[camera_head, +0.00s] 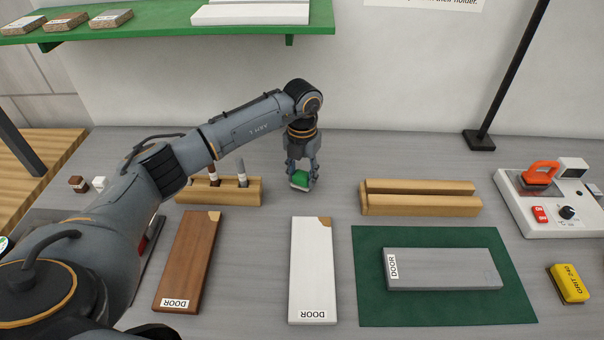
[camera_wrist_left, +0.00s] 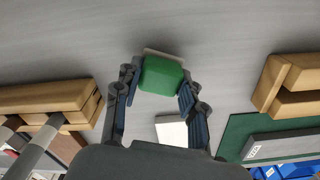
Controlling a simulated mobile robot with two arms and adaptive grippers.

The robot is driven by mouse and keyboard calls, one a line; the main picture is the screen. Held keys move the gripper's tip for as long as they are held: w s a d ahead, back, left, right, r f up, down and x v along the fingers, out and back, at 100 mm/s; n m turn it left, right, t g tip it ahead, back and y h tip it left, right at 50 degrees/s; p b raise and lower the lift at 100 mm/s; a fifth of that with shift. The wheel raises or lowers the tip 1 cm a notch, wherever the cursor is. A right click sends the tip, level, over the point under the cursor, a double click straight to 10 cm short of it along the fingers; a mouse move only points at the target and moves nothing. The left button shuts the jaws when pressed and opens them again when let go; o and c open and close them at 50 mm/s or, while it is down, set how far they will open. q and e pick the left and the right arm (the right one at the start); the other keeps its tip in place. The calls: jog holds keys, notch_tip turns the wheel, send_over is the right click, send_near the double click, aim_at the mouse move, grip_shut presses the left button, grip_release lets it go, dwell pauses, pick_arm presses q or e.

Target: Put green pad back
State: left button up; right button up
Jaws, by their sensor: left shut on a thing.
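The green pad (camera_head: 300,178) is a small block with a green top and a pale underside. My left gripper (camera_head: 301,176) is shut on it, between the two wooden holders toward the back of the table. In the left wrist view the pad (camera_wrist_left: 162,76) sits between the fingers of the gripper (camera_wrist_left: 158,90), with grey table around it. I cannot tell whether the pad touches the table. My right gripper is in neither view.
A wooden holder with marker-like tools (camera_head: 222,192) stands left, a slotted wooden block (camera_head: 420,198) right. Brown (camera_head: 188,262), white (camera_head: 312,270) and grey (camera_head: 441,268) door boards lie in front, the grey one on a green mat (camera_head: 440,312). A yellow grit block (camera_head: 570,284) lies right.

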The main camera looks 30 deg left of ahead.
pick_arm(q)
jog(key=shift+f, duration=0.6)
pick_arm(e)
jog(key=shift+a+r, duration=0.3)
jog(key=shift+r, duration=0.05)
pick_arm(q)
jog(key=o, duration=0.6)
jog(key=shift+f, duration=0.15)
jog(key=o, duration=0.4)
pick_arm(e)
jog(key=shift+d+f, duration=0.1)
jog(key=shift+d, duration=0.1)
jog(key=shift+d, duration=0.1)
